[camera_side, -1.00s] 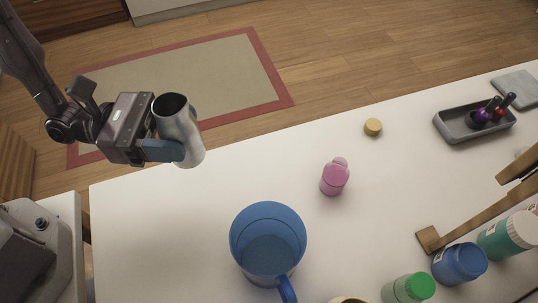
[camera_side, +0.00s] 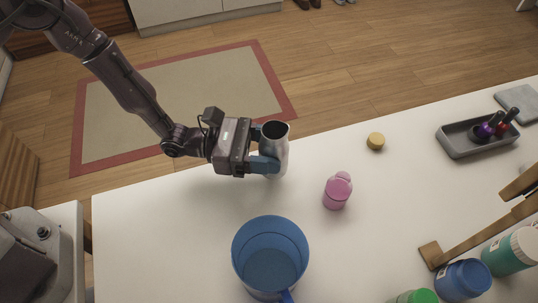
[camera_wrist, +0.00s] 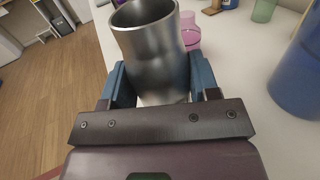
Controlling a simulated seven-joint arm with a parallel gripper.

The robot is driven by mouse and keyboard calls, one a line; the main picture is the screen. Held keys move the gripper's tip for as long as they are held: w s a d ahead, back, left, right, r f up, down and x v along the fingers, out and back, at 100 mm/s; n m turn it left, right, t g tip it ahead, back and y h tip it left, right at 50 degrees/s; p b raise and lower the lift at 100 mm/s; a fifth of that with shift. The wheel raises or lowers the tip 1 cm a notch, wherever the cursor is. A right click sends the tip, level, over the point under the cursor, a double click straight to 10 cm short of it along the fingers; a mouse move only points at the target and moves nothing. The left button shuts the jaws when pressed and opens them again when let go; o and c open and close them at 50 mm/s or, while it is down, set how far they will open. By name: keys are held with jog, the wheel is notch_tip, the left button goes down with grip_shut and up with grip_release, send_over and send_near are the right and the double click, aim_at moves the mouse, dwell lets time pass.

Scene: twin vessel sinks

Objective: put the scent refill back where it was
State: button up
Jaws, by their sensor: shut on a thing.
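My gripper (camera_side: 266,164) is shut on a silver metal tumbler (camera_side: 274,150), open at the top and roughly upright. It is at the table's far edge; I cannot tell whether its base touches the table. In the wrist view the tumbler (camera_wrist: 150,50) sits between the two blue fingers. A small pink bottle (camera_side: 337,192) stands on the white table (camera_side: 180,235), to the right of my gripper and apart from it. It is partly hidden behind the tumbler in the wrist view (camera_wrist: 189,32). I cannot tell for sure which thing is the scent refill.
A large blue mug (camera_side: 270,255) stands at the front. A yellow round cap (camera_side: 376,141) lies near the far edge. A grey tray (camera_side: 470,145) holds small nail-polish-like bottles. A wooden piece (camera_side: 431,255) and several bottles fill the right front. The table's left part is clear.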

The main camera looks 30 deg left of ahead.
jog(key=shift+f, duration=1.35)
jog(key=shift+f, duration=0.15)
jog(key=o, duration=1)
